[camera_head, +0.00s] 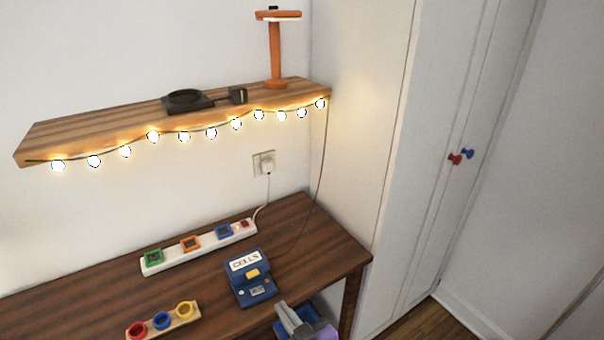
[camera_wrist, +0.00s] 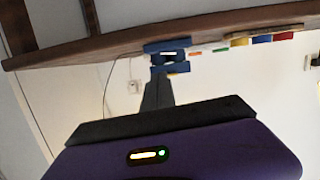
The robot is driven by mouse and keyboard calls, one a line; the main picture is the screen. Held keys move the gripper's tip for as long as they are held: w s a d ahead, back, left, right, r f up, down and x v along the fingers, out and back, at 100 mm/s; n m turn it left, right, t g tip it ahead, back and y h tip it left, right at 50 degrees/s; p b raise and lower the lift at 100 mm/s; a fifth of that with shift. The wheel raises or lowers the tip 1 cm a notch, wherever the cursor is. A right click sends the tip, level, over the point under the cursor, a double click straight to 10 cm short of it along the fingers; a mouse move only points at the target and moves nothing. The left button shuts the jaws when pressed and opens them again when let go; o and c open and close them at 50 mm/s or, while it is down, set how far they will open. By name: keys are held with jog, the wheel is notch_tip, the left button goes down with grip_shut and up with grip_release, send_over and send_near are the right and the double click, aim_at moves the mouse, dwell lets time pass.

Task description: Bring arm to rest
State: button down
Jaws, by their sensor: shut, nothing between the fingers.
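My gripper (camera_head: 287,312) shows at the bottom of the head view, grey fingers on a purple body, beside the front edge of the dark wooden table (camera_head: 95,285). In the wrist view its fingers (camera_wrist: 158,82) are together and hold nothing. The wrist picture is upside down, with the table (camera_wrist: 110,45) across the top. The rest of my arm is out of view.
A blue box labelled CELLS (camera_head: 250,278) stands on the table near my gripper. A white power strip (camera_head: 205,247) and a small board with coloured rings (camera_head: 163,322) lie left of it. A shelf (camera_head: 110,125) with string lights hangs above. A white cabinet (camera_head: 400,170) stands right.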

jog(key=s+d+r+m+t+h, duration=0.1)
jog(key=s+d+r+m+t, duration=0.15)
jog(key=s+d, duration=0.2)
jog(key=s+d+r+m+t+h, duration=0.1)
jog(key=s+d+r+m+t, duration=0.15)
jog(key=d, duration=0.35)
jog(key=s+d+r+g+h, duration=0.1)
jog(key=s+d, duration=0.4)
jog(key=s, duration=0.5)
jog(key=s+d+r+m+g+h, duration=0.1)
jog(key=s+d, duration=0.4)
jog(key=s, duration=0.5)
jog(key=s+d+r+m+g+h, duration=0.1)
jog(key=s+d+h, duration=0.3)
jog(key=s, duration=0.7)
jog(key=shift+d+r, duration=0.5)
jog(key=shift+r, duration=0.15)
jog(key=shift+s, duration=0.1)
